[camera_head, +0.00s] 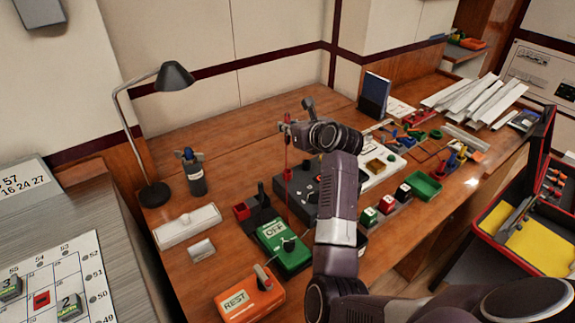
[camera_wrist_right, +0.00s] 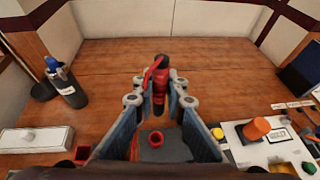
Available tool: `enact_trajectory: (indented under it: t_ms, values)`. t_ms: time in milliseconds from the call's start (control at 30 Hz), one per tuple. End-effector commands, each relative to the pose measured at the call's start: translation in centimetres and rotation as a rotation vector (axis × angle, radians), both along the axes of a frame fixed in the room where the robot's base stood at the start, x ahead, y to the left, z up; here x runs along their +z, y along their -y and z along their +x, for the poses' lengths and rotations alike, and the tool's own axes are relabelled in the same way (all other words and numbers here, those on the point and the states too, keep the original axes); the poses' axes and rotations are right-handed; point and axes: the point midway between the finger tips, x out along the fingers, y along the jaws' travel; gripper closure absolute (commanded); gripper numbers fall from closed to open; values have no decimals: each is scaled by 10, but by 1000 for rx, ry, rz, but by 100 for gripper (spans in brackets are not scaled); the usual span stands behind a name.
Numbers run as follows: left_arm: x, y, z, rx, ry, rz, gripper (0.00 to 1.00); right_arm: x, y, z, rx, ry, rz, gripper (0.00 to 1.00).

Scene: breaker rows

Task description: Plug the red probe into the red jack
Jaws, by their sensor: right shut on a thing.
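The red probe (camera_head: 287,151) is held by my right gripper (camera_head: 286,128) above the dark grey box (camera_head: 293,184). In the right wrist view, the red probe (camera_wrist_right: 160,86), with a dark top and a red lead, stands between the fingers of my right gripper (camera_wrist_right: 160,103). The red jack (camera_wrist_right: 155,139) is a red ring on the grey box top, seen between the fingers. The probe appears apart from it; the exact gap and alignment are hard to tell. My left gripper is in neither view.
A green OFF box (camera_head: 284,247) and an orange REST box (camera_head: 249,299) stand in front. A lamp (camera_head: 156,193) and dark bottle (camera_head: 195,178) stand left. A white panel (camera_head: 376,172) and small coloured blocks are to the right. The back of the desk is clear.

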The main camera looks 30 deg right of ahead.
Motion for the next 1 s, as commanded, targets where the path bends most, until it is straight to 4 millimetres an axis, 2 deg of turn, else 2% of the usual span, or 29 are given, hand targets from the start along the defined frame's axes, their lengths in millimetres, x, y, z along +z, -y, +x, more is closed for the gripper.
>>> enact_trajectory:
  t_ms: [33, 100, 300, 533, 733, 1000]
  values:
    - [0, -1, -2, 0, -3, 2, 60, -17, 0, -1, 0, -7, -1, 100]
    - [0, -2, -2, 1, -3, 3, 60, -36, 0, -1, 1, -7, 0, 100]
    - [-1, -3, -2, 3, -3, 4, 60, -78, 0, 0, 1, -2, -2, 100]
    - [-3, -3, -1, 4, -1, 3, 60, -99, 0, 0, 0, 0, -1, 100]
    - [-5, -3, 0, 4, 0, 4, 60, -130, 0, 0, 1, -1, -1, 100]
    - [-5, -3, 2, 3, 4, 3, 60, -136, 0, 0, 0, 2, 0, 100]
